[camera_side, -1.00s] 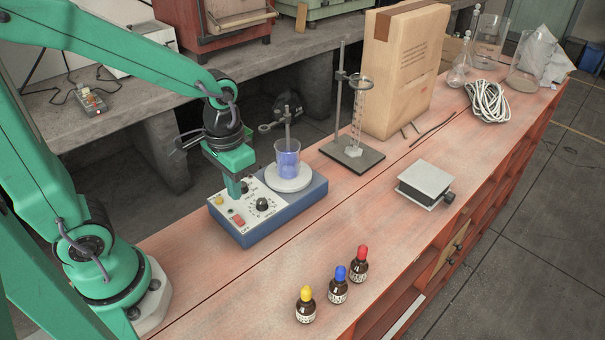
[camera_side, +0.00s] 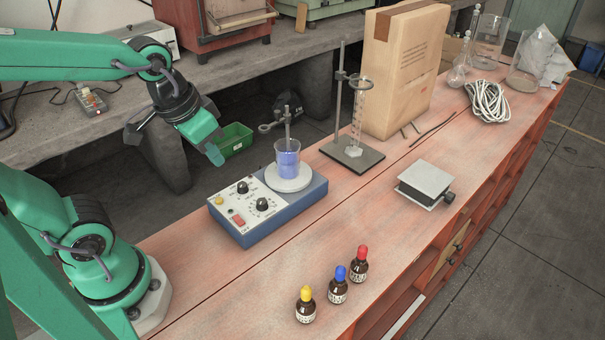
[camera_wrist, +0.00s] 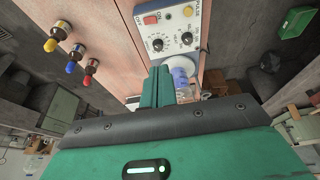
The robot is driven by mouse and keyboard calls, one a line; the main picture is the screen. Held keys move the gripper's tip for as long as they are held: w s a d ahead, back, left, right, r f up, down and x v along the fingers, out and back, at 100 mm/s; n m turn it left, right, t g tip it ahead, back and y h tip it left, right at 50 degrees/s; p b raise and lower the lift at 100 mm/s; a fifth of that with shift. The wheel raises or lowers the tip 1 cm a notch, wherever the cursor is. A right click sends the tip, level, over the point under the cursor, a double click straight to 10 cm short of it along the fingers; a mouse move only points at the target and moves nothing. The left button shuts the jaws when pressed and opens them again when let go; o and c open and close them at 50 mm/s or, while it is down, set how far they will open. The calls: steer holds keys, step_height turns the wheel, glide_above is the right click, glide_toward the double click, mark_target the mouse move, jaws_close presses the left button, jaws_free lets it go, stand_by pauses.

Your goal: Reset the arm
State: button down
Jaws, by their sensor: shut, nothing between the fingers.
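My gripper (camera_side: 217,157) is shut and empty. In the side view it hangs in the air above and to the left of the blue stirrer (camera_side: 268,208), apart from it. In the wrist view the closed green fingers (camera_wrist: 158,80) point toward the stirrer's front panel (camera_wrist: 172,28), which has a red switch and dark knobs. A glass beaker of blue liquid (camera_side: 287,160) stands on the stirrer's round white plate (camera_side: 289,185); in the wrist view the fingers partly hide the beaker.
Three dropper bottles with yellow (camera_side: 305,306), blue (camera_side: 339,286) and red (camera_side: 359,265) caps stand at the bench's front. A stand with a cylinder (camera_side: 354,150), a tall brown package (camera_side: 400,70) and a small flat-topped jack (camera_side: 425,185) stand further right. A green bin (camera_side: 235,140) lies behind the bench.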

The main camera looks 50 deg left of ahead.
steer(key=shift+s+a+r+t, duration=0.2)
steer(key=shift+s+r+t, duration=0.25)
steer(key=shift+r, duration=0.35)
steer(key=shift+s+a+r+t, duration=0.15)
steer(key=shift+s+r+t, duration=0.3)
steer(key=shift+r, duration=0.35)
